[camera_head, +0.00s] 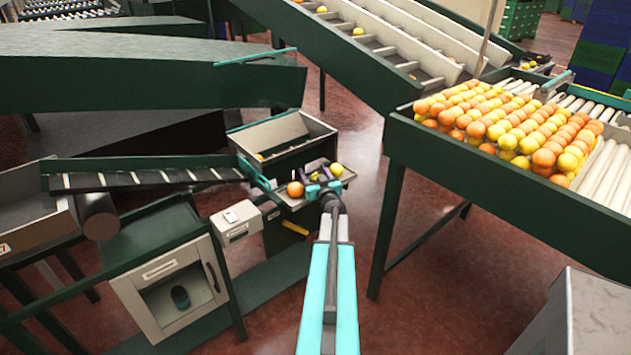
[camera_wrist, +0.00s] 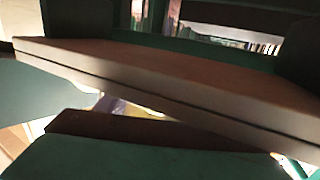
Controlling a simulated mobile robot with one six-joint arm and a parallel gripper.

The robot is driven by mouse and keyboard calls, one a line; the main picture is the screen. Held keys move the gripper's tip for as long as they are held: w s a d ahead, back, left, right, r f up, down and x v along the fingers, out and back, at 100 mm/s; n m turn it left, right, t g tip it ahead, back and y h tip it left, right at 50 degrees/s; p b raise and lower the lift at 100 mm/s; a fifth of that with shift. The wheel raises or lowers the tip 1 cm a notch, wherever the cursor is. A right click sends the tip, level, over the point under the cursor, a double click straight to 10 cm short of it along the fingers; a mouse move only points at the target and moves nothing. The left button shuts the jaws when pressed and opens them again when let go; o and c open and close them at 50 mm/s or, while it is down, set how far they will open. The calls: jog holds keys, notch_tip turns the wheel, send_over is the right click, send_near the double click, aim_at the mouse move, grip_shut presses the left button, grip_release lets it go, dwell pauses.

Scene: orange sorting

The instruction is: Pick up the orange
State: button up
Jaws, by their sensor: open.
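An orange (camera_head: 295,189) sits at the left side of a small tray (camera_head: 313,199) in the middle of the head view. Yellow fruit (camera_head: 337,170) lies at the tray's right side, and another yellow-green one (camera_head: 315,176) shows close to my gripper. My gripper (camera_head: 322,180) is open over the tray, just right of the orange. I cannot make out the orange there.
An open grey bin (camera_head: 283,133) stands behind the tray. A narrow conveyor (camera_head: 140,177) runs in from the left. A roller table (camera_head: 500,170) with many oranges and yellow fruit stands at the right. A white box (camera_head: 236,221) sits left of the tray.

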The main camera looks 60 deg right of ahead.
jog(key=shift+c, duration=0.5)
jog(key=c, duration=1.1)
jog(key=shift+o, duration=0.2)
jog(key=shift+r, duration=0.1)
jog(key=shift+r, duration=0.75)
notch_tip(320, 180, up, 2)
jog(key=shift+r, duration=0.15)
jog(key=w+a+v, duration=0.1)
jog(key=v, duration=1.2)
jog(key=shift+a+r, duration=0.25)
jog(key=shift+a, duration=0.25)
